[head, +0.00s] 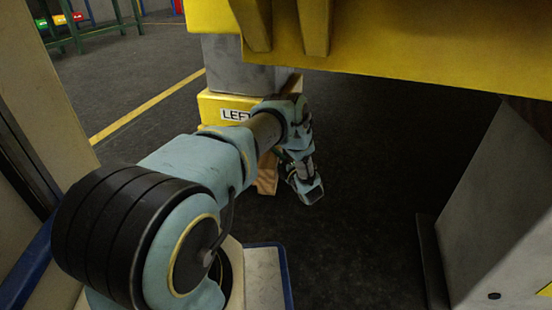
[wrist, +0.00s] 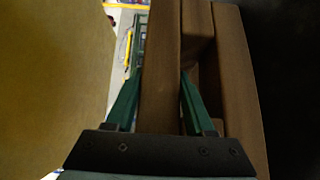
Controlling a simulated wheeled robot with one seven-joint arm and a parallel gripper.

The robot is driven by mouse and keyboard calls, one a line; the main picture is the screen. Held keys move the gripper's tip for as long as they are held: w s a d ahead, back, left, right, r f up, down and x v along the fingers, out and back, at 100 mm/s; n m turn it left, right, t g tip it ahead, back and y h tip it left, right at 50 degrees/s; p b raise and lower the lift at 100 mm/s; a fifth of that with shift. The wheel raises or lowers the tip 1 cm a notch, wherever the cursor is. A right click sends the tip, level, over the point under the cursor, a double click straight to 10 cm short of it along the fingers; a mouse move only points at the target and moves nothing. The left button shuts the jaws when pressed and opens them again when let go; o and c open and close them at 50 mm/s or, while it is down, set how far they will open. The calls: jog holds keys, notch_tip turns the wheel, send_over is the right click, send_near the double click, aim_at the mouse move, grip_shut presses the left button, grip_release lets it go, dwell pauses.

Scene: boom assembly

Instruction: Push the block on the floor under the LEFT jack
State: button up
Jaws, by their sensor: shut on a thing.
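The left jack is a grey leg (head: 236,66) with a yellow part below it bearing a "LEFT" label (head: 236,114); my arm covers the label's end. A wooden block (head: 267,178) shows on the floor below, mostly hidden behind my arm. In the wrist view, my gripper (wrist: 160,88) has its green fingers on both sides of an upright brown wooden piece (wrist: 161,45) and is shut on it. More brown wood of the block (wrist: 232,80) stands to its right. How far the block reaches under the jack is hidden.
A yellow beam (head: 400,45) spans overhead. A grey slanted support (head: 500,210) stands at the right. A yellow floor line (head: 140,110) runs at the left. Dark floor (head: 375,180) between my gripper and the support is clear. A yellowish surface (wrist: 50,80) fills the wrist view's left side.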

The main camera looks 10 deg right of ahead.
grip_shut()
jog(key=shift+d, duration=0.1)
dwell(0.3)
